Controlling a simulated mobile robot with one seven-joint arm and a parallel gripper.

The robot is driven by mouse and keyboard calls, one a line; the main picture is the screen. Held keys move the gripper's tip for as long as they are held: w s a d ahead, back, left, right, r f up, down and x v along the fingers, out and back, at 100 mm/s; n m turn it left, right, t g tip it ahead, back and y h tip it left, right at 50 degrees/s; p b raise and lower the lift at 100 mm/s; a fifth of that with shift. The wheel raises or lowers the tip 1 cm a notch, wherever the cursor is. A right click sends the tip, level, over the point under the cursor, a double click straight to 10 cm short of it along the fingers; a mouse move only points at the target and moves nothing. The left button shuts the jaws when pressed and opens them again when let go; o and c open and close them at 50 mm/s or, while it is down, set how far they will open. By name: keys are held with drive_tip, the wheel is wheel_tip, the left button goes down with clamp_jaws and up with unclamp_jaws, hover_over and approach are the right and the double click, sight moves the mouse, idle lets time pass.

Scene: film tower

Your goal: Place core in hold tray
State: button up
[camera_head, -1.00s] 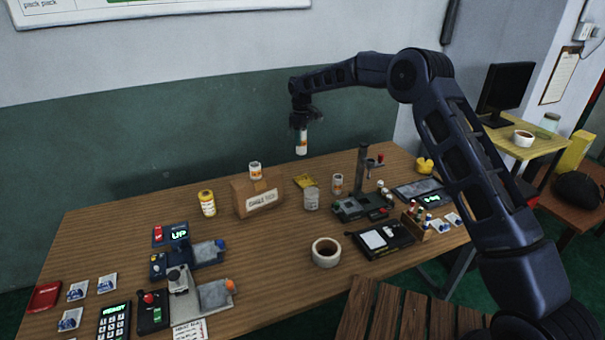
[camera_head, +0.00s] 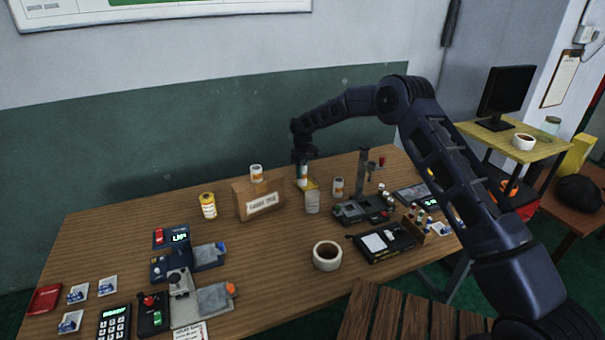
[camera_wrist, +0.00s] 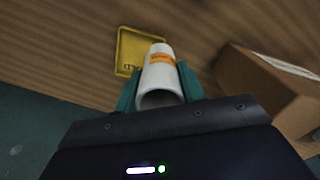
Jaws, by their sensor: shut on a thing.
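My gripper (camera_head: 302,160) is shut on a white core (camera_head: 303,172) with an orange label. In the wrist view the core (camera_wrist: 160,74) sits between the teal fingers of my gripper (camera_wrist: 159,88), its hollow end towards the camera. The small yellow hold tray (camera_head: 312,184) lies on the table just below and behind the core, partly hidden by it in the head view. The tray (camera_wrist: 126,52) shows as a yellow square with dark lettering in the wrist view, partly covered by the core. I cannot tell whether the core touches the tray.
A cardboard box (camera_head: 243,207) with another labelled roll (camera_head: 256,173) on top stands left of the tray. A clear jar (camera_head: 312,203) and a white can (camera_head: 338,188) stand close in front and right. A stand device (camera_head: 362,208) is further right. Bare table lies at centre left.

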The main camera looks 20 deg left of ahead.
drive_tip(key=shift+f, duration=0.5)
drive_tip(key=shift+f, duration=0.6)
drive_tip(key=o, duration=1)
wheel_tip(320, 180, up, 13)
drive_tip(key=shift+r, duration=0.1)
